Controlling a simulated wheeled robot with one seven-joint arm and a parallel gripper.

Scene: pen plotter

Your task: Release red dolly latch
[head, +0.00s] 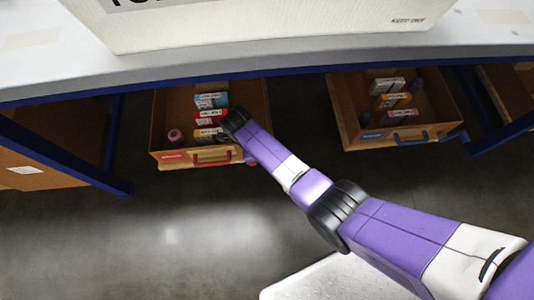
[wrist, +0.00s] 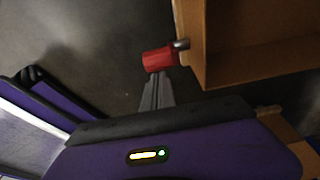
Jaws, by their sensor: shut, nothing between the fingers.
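The red latch (wrist: 158,58) shows in the wrist view as a short red block on a metal pin, beside the corner of a wooden crate (wrist: 193,45). My gripper (wrist: 155,82) is shut and empty. Its fingertips are right at the near edge of the red latch; I cannot tell if they touch it. In the head view, the left crate (head: 155,125) under the table has a red handle (head: 212,157) and a red label.
The right crate (head: 345,125) has a blue handle (head: 410,136) and a blue part at its right front corner. Both crates hold several small boxes. The table's blue frame (head: 75,155) runs above and beside them. The floor (head: 190,240) in front is clear.

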